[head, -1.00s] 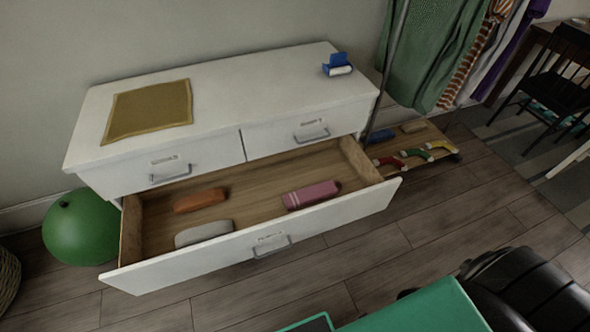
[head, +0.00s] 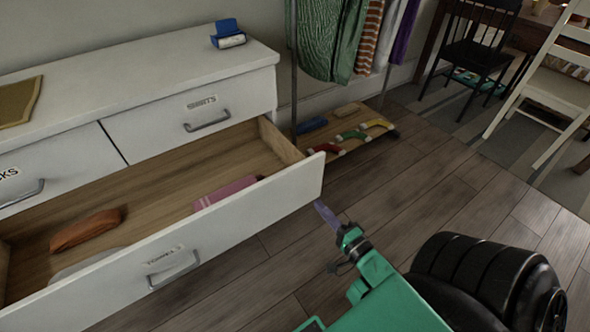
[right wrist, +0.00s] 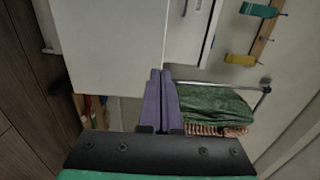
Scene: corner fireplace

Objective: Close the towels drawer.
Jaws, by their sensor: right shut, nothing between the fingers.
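The towels drawer (head: 230,226) is the wide lower drawer of the white dresser, and it stands pulled far out. Its label and grey handle (head: 172,268) are on the front panel. Inside lie an orange rolled towel (head: 85,230), a pink one (head: 225,190) and a pale one partly hidden by the front. My right gripper (head: 325,213) is just beyond the drawer front's right end, with a small apparent gap. Its purple fingers (right wrist: 159,100) are shut with nothing between them in the right wrist view. My left gripper is not in view.
Above are the closed shirts drawer (head: 190,117) and another closed drawer (head: 55,168). A low wooden rack with shoes (head: 350,134) and hanging clothes (head: 330,40) stand right of the dresser. Chairs (head: 550,85) are at the far right. The floor before the drawer is clear.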

